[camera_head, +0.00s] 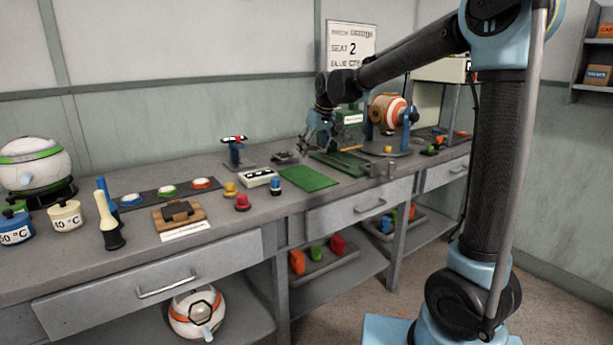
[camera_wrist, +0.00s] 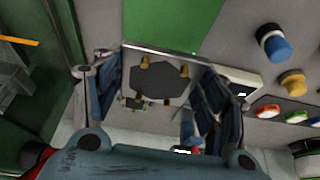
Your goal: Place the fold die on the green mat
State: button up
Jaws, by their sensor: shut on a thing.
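The green mat (camera_head: 303,178) lies flat and bare on the bench, and shows in the wrist view (camera_wrist: 182,20) at the top. My gripper (camera_wrist: 158,95) has its two blue fingers on either side of a grey plate with a dark hexagon and brass pins (camera_wrist: 158,78), which looks like the fold die. My gripper is shut on it. In the head view my gripper (camera_head: 308,146) is over the bench just behind the mat; the held piece is hard to make out there. Whether it touches the bench I cannot tell.
A white box with dark spots (camera_head: 260,178) stands left of the mat, with a blue-black knob (camera_head: 276,186) in front of it. The green press (camera_head: 347,135) and its rails stand right. A small dark piece (camera_head: 285,157) sits on the bench left of my gripper.

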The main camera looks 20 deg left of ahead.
send_over(310, 179)
jog(key=f, duration=0.3)
jog(key=d+f, duration=0.1)
jog(key=f, duration=0.1)
jog(key=shift+s, duration=0.2)
jog(key=shift+s+a+f, duration=0.1)
jog(key=shift+f, duration=2.35)
jog(key=o, duration=1.2)
jog(key=shift+f, duration=0.1)
jog(key=v, duration=1.2)
